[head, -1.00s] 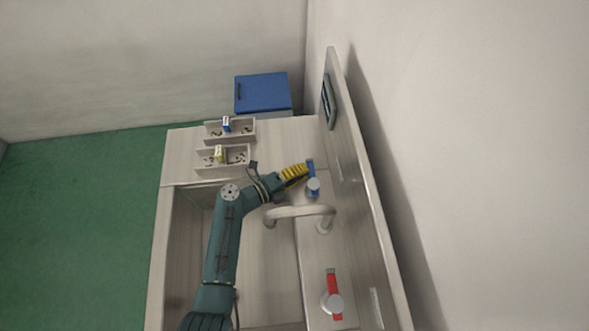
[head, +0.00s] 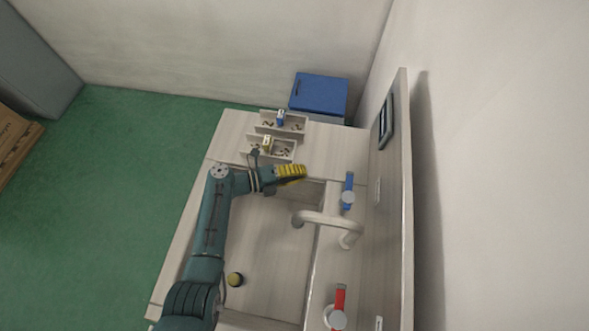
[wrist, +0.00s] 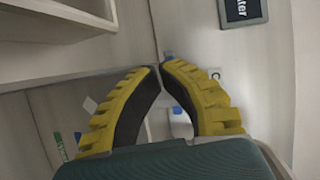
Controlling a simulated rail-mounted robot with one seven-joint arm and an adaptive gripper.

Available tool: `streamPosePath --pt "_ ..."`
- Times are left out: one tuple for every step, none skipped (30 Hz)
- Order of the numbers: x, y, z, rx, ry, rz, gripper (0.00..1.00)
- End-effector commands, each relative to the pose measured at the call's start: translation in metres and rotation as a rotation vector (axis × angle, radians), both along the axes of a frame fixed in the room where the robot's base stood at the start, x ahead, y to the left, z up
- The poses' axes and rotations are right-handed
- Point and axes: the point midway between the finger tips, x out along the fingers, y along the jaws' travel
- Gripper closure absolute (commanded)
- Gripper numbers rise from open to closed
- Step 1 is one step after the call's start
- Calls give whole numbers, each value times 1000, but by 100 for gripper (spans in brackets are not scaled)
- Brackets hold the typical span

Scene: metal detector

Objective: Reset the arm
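My gripper (head: 304,171) is at the end of my teal arm, above the back edge of the sink basin. Its yellow ribbed fingers meet or nearly meet at the tips in the wrist view (wrist: 160,68), with nothing held between them. The blue tap handle (head: 348,190) is to the right of the gripper, apart from it. A small blue and white part shows beyond the fingers in the wrist view. The red tap handle (head: 339,300) is farther toward the front right.
The curved spout (head: 322,218) reaches over the basin (head: 265,250). A round dark and yellow item (head: 235,279) is in the basin. Two small trays (head: 284,152) stand behind the gripper, with a blue cabinet (head: 319,93) farther back. A panel with a screen (head: 385,121) stands at right.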

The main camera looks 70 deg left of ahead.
Motion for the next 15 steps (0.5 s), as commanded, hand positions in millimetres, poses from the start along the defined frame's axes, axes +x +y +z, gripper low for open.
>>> streamPosePath --pt "-7 5 1 0 0 2 100" --pt "-10 7 1 0 0 3 100" --pt "-13 9 2 0 0 2 100" --pt "-15 9 2 0 0 1 100" --pt "-16 10 3 0 0 0 100" --pt "-17 11 3 0 0 0 100" --pt "-18 11 3 0 0 0 100" --pt "-18 11 3 0 0 -1 100" --pt "-18 11 3 0 0 -1 100" --pt "-18 11 3 0 0 -1 100" --pt "-18 11 3 0 0 -1 100" --pt "-18 11 3 0 0 -1 100" --pt "-18 11 4 0 0 -1 100" --pt "-18 11 4 0 0 -1 100" --pt "-18 11 4 0 0 -1 100"
